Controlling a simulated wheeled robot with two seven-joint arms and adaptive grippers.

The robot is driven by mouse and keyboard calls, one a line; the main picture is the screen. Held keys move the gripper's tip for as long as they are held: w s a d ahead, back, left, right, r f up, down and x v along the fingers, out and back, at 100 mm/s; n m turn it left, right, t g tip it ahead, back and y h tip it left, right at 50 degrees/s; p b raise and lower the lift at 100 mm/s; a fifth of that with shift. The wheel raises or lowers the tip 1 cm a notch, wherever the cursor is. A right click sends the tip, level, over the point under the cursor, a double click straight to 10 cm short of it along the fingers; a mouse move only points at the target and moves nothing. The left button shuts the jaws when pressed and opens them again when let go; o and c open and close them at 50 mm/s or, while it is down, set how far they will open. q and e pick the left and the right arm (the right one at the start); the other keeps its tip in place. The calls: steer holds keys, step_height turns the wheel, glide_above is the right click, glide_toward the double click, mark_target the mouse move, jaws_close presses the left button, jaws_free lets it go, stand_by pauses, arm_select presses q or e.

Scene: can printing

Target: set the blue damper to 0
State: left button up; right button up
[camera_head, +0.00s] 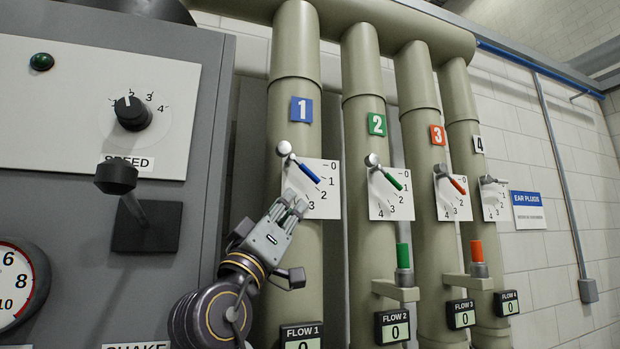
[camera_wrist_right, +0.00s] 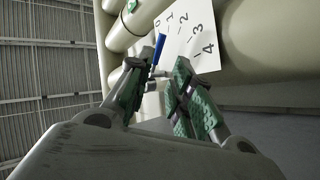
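The blue damper handle (camera_head: 303,169) is on pipe 1, beside a white scale plate (camera_head: 319,206) marked from 0 at the top downward. Its tip points close to the 1. My right gripper (camera_head: 297,203) is just below the handle, in front of the plate's lower left, covering its 4. In the right wrist view the gripper (camera_wrist_right: 160,92) has a gap between its two green-padded fingers, with nothing held. The blue handle (camera_wrist_right: 157,52) shows there beyond the left finger; whether they touch is unclear. My left gripper is not in view.
A grey panel (camera_head: 60,215) with a speed knob (camera_head: 132,113) and a black lever (camera_head: 117,178) stands close on the left.

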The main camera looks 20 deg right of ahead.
mark_target(310, 177)
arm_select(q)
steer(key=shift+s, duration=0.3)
arm_select(e)
steer(key=shift+s, duration=0.1)
steer(key=shift+r, duration=0.1)
steer(key=p+x, duration=0.4)
steer(key=x, duration=0.7)
steer(key=shift+w+d+r+p, duration=0.15)
steer(key=shift+w+p, duration=0.1)
steer(key=shift+p, duration=0.15)
steer(key=shift+p+x, duration=0.4)
steer(key=shift+x, duration=0.7)
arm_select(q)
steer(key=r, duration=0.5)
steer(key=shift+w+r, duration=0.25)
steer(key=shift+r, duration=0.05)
arm_select(e)
steer(key=shift+d, duration=0.1)
jaws_close()
